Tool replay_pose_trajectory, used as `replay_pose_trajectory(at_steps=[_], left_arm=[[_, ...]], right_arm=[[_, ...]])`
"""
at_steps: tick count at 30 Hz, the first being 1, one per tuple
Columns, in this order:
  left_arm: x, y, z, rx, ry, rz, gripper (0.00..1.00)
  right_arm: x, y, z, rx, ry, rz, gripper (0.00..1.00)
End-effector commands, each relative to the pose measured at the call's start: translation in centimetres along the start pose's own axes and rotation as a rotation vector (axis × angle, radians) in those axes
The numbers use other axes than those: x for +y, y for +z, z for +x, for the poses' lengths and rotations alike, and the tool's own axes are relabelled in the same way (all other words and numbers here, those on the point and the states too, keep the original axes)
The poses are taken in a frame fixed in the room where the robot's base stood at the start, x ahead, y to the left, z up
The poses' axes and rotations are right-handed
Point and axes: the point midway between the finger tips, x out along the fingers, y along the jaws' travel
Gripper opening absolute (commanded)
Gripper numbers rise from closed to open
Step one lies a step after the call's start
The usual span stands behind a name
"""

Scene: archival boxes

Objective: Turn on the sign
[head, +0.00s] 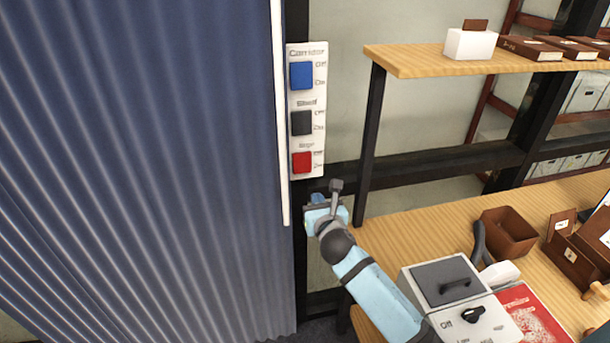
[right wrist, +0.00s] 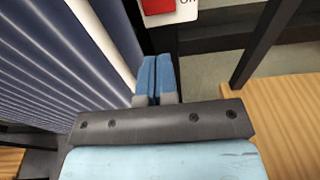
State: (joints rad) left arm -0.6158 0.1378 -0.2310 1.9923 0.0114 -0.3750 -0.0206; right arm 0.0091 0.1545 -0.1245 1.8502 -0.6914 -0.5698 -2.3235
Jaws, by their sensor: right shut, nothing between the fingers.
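A white switch panel (head: 318,98) is mounted upright beside the blue curtain in the head view. It carries a blue switch (head: 301,75) labelled Corridor, a dark switch (head: 302,123) labelled Shelf, and a red switch (head: 302,162) at the bottom whose label looks like Sign. Off and On are printed beside the switches. My right gripper (head: 318,199) is just below the panel, apart from it. In the right wrist view its blue fingers (right wrist: 155,78) are together and empty, below the red switch (right wrist: 158,5). My left gripper is out of view.
A blue curtain (head: 140,150) fills the left. A wooden shelf (head: 420,60) and a wooden table (head: 400,235) are at the right. A grey-lidded box with a knob (head: 455,300), a brown tray (head: 510,232) and a red book (head: 530,315) are on the table.

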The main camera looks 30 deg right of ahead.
Motion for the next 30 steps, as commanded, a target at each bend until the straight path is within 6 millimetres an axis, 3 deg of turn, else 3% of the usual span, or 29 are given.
replay_pose_trajectory(at_steps=[5, 18, 24, 30], left_arm=[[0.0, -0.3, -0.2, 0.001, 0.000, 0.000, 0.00], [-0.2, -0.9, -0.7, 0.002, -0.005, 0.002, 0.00], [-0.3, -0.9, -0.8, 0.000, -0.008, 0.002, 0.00], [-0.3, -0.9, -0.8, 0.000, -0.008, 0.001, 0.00]], right_arm=[[0.1, 0.2, 2.3, 0.001, -0.001, 0.004, 0.00], [0.1, 0.1, 11.2, 0.002, 0.000, 0.005, 0.00], [0.0, 0.1, 13.3, 0.000, 0.001, 0.003, 0.00], [0.0, 0.0, 13.7, 0.001, 0.001, 0.002, 0.00]])
